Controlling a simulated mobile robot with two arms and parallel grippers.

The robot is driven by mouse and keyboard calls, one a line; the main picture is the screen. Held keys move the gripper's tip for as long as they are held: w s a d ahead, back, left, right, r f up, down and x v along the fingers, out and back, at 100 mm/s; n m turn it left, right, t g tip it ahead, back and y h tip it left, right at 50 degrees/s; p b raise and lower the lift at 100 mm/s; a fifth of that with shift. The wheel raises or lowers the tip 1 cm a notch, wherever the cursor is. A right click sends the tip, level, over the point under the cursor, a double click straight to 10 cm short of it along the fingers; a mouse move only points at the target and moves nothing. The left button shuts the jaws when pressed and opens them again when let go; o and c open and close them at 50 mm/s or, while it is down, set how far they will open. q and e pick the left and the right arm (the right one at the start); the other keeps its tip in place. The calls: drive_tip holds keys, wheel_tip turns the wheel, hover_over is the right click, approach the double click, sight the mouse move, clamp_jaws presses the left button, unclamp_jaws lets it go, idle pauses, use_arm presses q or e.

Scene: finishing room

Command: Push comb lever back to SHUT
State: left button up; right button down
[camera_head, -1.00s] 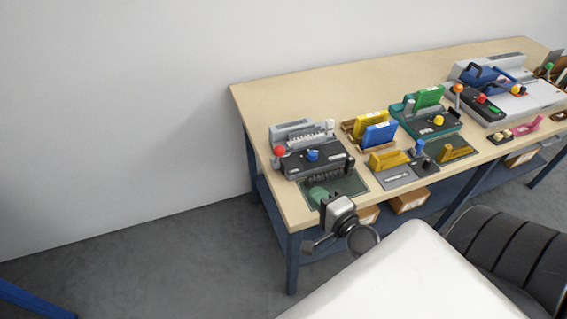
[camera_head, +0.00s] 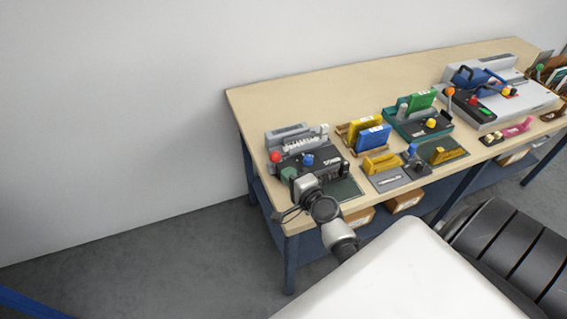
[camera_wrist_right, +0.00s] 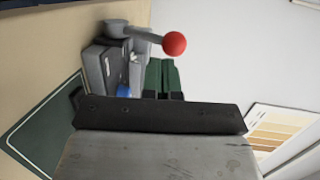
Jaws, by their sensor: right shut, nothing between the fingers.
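The comb machine (camera_head: 322,163) is grey and black and sits at the near left end of the bench. Its lever has a red ball (camera_head: 275,157) at the machine's left side, and a blue knob (camera_head: 308,159) is on top. In the right wrist view the red ball (camera_wrist_right: 174,43) is on a grey lever arm (camera_wrist_right: 140,34). My right gripper (camera_head: 288,174) is shut and empty, with its green fingertips just in front of the ball. In the wrist view the fingertips (camera_wrist_right: 162,78) look apart from the ball. My left gripper is out of view.
A dark green mat (camera_head: 345,189) lies before the machine, partly hidden by my right arm. Yellow and blue holders (camera_head: 374,138) and a green machine (camera_head: 418,118) stand to the right. The bench (camera_head: 262,97) is bare behind. A colour chart (camera_wrist_right: 280,135) shows in the wrist view.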

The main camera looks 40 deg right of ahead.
sight(279, 155)
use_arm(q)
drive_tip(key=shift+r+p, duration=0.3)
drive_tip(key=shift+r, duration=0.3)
use_arm(e)
drive_tip(key=shift+w+r, duration=0.2)
drive_tip(key=shift+w, duration=0.55)
drive_tip(key=shift+w+r, duration=0.15)
drive_tip(key=shift+w, duration=0.6)
drive_tip(key=shift+r, duration=0.15)
